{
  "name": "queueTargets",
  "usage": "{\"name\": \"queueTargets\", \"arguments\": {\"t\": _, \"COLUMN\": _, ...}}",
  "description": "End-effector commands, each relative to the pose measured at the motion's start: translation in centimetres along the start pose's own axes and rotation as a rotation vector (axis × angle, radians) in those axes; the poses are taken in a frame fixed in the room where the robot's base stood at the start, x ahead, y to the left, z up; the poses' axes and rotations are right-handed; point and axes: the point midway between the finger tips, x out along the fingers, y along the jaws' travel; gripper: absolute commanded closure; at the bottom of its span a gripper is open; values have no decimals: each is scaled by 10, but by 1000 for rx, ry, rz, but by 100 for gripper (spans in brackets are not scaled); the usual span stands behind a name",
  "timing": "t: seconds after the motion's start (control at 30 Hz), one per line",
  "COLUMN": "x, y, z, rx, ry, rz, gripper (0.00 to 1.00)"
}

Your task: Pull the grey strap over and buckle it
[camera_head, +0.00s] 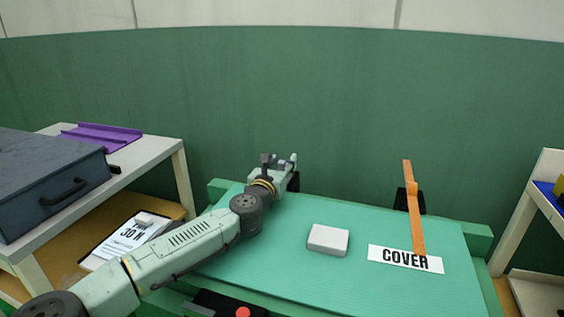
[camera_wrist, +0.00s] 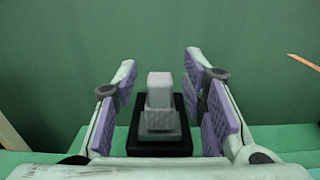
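In the wrist view a short grey upright piece (camera_wrist: 159,92), which looks like the end of the grey strap, stands on a black block (camera_wrist: 137,133) at the table's back edge. My gripper (camera_wrist: 160,84) is open, with one purple-padded finger on each side of the piece and visible gaps between. In the head view my gripper (camera_head: 279,160) is at the back left of the green table (camera_head: 270,275). The black block (camera_head: 294,182) shows partly behind it; the grey strap is mostly hidden there. I cannot make out a separate buckle.
An orange strap (camera_head: 415,215) runs down to a white COVER label (camera_head: 405,259) at the right. A pale grey box (camera_head: 328,239) lies mid-table. A red button (camera_head: 242,312) is at the front. A shelf (camera_head: 160,154) with a dark case (camera_head: 50,180) stands left.

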Motion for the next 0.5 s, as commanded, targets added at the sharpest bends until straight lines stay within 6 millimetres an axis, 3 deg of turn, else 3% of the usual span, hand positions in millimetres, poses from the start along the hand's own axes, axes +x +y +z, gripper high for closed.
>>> {"name": "queueTargets", "arguments": {"t": 0.33, "x": 5, "y": 0, "z": 0, "rx": 0, "ry": 0, "rz": 0, "gripper": 62}}
{"name": "queueTargets", "arguments": {"t": 0.5, "x": 5, "y": 0, "z": 0, "rx": -1, "ry": -1, "rz": 0, "gripper": 72}}
